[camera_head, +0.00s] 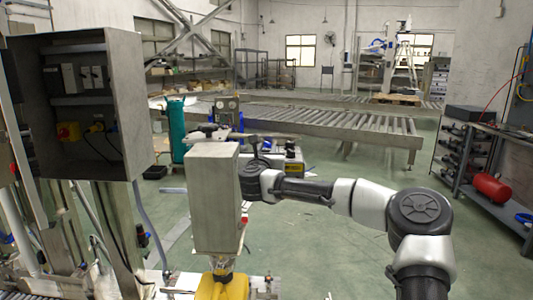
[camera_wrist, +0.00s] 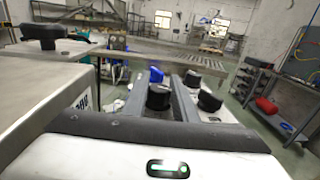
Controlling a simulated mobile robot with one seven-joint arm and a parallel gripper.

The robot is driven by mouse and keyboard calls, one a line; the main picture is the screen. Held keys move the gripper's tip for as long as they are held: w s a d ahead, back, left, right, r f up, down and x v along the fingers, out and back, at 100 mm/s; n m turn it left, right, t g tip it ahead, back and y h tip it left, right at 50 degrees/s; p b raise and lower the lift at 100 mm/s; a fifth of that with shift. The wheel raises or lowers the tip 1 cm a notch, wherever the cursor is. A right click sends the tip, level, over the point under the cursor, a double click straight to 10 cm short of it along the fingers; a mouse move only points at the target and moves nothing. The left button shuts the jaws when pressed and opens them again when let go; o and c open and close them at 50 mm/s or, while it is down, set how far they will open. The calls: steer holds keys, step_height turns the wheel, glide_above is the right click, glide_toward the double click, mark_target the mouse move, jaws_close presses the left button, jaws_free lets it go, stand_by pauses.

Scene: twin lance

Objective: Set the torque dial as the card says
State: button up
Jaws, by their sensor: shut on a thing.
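A tall grey box (camera_head: 214,205) stands upright on a yellow base (camera_head: 222,288) in the head view. A black knob-like part (camera_wrist: 40,36) shows above the box there. My gripper (camera_head: 252,163) is at the box's upper right edge, its fingertips hidden. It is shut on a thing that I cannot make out. I cannot make out a torque dial or a readable card.
An open dark cabinet (camera_head: 75,110) with switches stands at the left. Roller conveyors (camera_head: 335,122) run across the back. A workbench (camera_head: 490,140) with a red tank (camera_head: 491,187) stands at the right. Green floor (camera_head: 340,260) is open in the middle.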

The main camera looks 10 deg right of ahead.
stand_by(0.4)
steer(key=o, duration=1)
steer(key=shift+o, duration=0.2)
steer(key=v, duration=1.7)
steer(key=shift+s, duration=0.25)
steer(key=shift+a+r, duration=0.1)
